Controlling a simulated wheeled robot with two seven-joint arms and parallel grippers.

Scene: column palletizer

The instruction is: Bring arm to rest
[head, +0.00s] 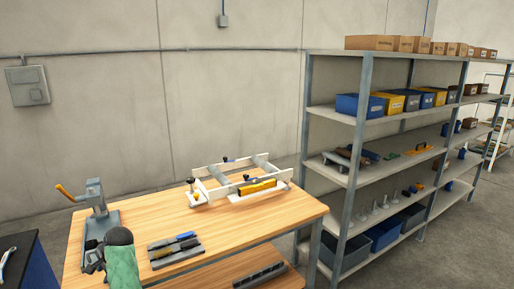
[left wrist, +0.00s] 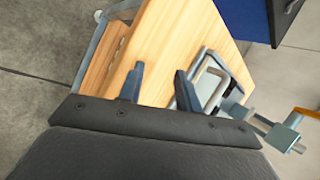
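My left gripper (head: 92,256) shows low at the left in the head view, by the near left part of the wooden workbench (head: 235,228). In the left wrist view its two dark fingers (left wrist: 159,70) stand apart with nothing between them, so it is open and empty. The bench top lies beyond the fingertips. A grey lever press (head: 98,212) with an orange handle stands beside the gripper; its base frame also shows close to one finger in the left wrist view (left wrist: 212,85). I cannot tell whether they touch. My right gripper is not in view.
On the bench are a white clamping frame (head: 215,186) with a yellow level (head: 257,186) and a dark tool tray (head: 174,250). A dark blue cabinet (head: 30,268) stands left of the bench. Shelving (head: 340,178) with bins and boxes stands at the right.

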